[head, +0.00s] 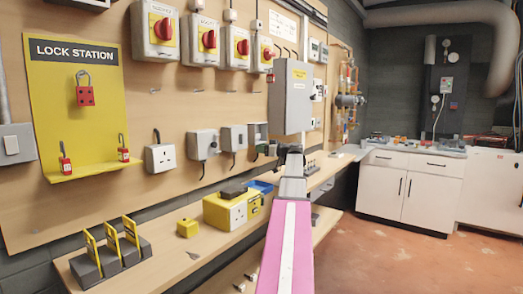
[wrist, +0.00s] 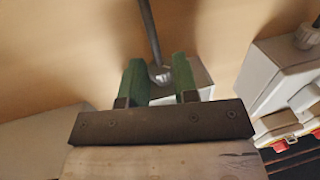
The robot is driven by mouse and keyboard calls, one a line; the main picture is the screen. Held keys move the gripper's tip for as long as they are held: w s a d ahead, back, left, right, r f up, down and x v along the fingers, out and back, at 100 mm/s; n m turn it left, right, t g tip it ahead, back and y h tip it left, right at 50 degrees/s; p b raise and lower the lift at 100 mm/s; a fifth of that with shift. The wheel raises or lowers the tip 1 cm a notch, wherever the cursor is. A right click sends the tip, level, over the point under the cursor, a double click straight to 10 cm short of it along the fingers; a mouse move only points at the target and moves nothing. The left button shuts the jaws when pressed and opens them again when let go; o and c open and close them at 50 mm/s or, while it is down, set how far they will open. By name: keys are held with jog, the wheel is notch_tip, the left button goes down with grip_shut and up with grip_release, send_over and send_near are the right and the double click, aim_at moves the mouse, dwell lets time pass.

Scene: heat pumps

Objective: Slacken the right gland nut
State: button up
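In the wrist view a grey ribbed gland nut (wrist: 160,75) sits on a small pale box (wrist: 190,72), with a dark cable running from it to the top of the picture. My gripper (wrist: 160,73) has its two green fingers apart, one on each side of this nut. I cannot tell whether they touch it. A second grey gland nut (wrist: 307,37) sits on a larger grey enclosure (wrist: 285,75) at the right. In the head view my arm reaches toward the wall board; my fingers and these nuts cannot be made out there.
A grey box (head: 291,97) with a yellow label rises above my arm in the head view. Sockets, isolators and a yellow lock station (head: 75,110) line the board. A bench (head: 165,262) with yellow tools runs below. The floor (head: 400,262) at right is clear.

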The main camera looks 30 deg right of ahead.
jog(key=shift+s+h, duration=0.1)
jog(key=shift+h, duration=0.2)
jog(key=shift+s+a+m+t+h, duration=0.1)
jog(key=shift+a+m+t+h, duration=0.25)
jog(key=shift+m+h, duration=1.5)
jog(key=shift+w+a+m+t+h, duration=0.15)
jog(key=shift+m+t+h, duration=0.35)
jog(key=shift+m+h, duration=1.35)
jog(key=shift+s+a+m+t+h, duration=0.2)
jog(key=shift+m+t+h, duration=0.45)
jog(key=shift+h, duration=2.15)
jog(key=shift+m+g+h, duration=0.3)
jog(key=shift+m, duration=0.05)
jog(key=o, duration=0.9)
jog(key=shift+o, duration=0.2)
